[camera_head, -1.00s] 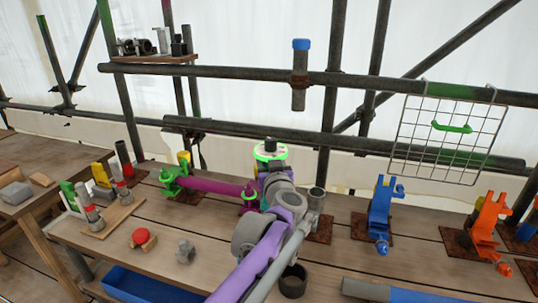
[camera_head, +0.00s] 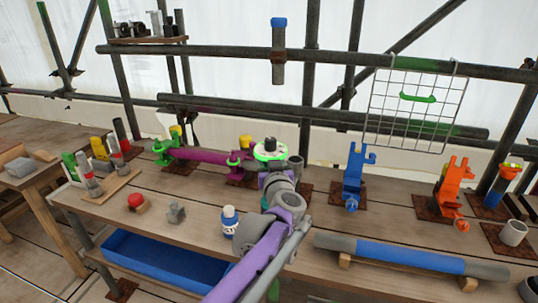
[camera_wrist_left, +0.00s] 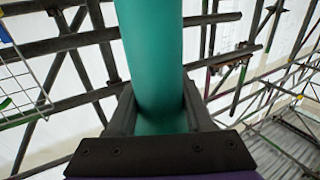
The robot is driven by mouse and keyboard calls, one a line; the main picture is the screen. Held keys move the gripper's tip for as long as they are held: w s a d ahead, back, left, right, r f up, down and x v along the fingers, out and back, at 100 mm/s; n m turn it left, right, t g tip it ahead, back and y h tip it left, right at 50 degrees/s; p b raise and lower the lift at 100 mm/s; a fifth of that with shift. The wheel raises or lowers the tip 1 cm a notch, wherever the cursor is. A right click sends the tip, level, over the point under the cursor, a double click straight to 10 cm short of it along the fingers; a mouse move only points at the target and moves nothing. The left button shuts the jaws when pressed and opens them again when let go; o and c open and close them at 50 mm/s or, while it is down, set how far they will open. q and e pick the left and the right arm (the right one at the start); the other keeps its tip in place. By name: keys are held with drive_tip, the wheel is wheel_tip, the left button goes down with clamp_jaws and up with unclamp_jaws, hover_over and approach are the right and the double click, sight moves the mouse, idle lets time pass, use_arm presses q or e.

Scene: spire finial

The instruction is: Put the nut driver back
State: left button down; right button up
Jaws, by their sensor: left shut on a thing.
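In the left wrist view my left gripper (camera_wrist_left: 160,108) is shut on a smooth teal cylinder, which I take to be the nut driver (camera_wrist_left: 152,45). It runs away from the jaws and out past the top edge, so its far end is hidden. In the head view my purple and grey arm (camera_head: 245,270) reaches up over the bench. My left gripper cannot be made out there. A small green-teal piece (camera_head: 273,290) shows under the arm at the bottom edge; I cannot tell what it belongs to. My right gripper is not in view.
The bench holds a bottle (camera_head: 229,222), a blue clamp (camera_head: 353,178), an orange clamp (camera_head: 452,190) and a blue-banded pipe (camera_head: 410,257). A wire grid (camera_head: 412,105) hangs from scaffold tubes behind. A blue tray (camera_head: 150,262) sits below the front left.

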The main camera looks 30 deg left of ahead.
use_arm(q)
drive_tip(key=shift+d, duration=0.1)
drive_tip(key=shift+f, duration=0.1)
drive_tip(key=shift+f, duration=0.1)
idle(0.4)
drive_tip(key=shift+f+b, duration=1.3)
drive_tip(key=shift+f, duration=0.35)
drive_tip(key=shift+f+b, duration=2.6)
drive_tip(key=shift+f, duration=1.45)
unclamp_jaws()
drive_tip(key=shift+f, duration=0.2)
drive_tip(key=shift+f+b, duration=0.35)
drive_tip(key=shift+b, duration=0.05)
